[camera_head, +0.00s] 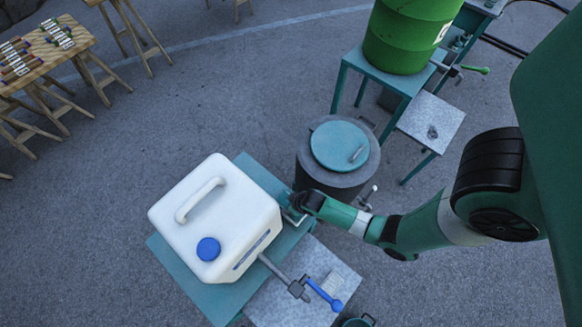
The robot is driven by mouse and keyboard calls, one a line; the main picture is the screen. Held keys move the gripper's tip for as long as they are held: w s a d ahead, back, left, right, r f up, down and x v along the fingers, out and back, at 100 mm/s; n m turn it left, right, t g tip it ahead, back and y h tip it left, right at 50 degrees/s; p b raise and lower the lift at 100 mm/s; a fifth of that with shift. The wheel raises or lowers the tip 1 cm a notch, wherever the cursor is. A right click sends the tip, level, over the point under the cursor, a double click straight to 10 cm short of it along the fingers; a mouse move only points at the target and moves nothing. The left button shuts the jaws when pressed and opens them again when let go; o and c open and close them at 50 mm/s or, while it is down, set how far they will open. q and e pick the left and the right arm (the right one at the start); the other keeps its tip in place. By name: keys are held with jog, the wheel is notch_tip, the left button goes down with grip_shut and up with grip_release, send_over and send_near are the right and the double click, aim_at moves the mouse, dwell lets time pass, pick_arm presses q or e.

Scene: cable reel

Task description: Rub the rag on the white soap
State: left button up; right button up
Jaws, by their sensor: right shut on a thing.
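My right gripper (295,212) is at the right side of the white jerrycan, near the teal table's edge. It is shut on a small pale thing, mostly hidden by the gripper; I cannot tell whether it is the rag. A small whitish block (333,283), which may be the white soap, lies on the grey speckled shelf (290,303) below the blue-handled tap. The gripper is above and to the left of this block in the picture, apart from it. No rag can be made out clearly elsewhere. My left gripper is not in view.
The white jerrycan (212,215) with a blue cap stands on a teal table (180,262); its tap (300,287) juts over the shelf. A lidded grey drum (340,148) stands close behind the gripper. A green barrel (402,35) and a second shelf (432,120) are farther back.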

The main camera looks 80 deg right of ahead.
jog(key=shift+f, duration=0.3)
jog(key=shift+s+f, duration=0.1)
jog(key=shift+f, duration=0.05)
dwell(1.1)
notch_tip(320, 180, up, 7)
jog(key=p, duration=0.7)
jog(key=shift+r, duration=0.2)
jog(key=shift+f, duration=0.1)
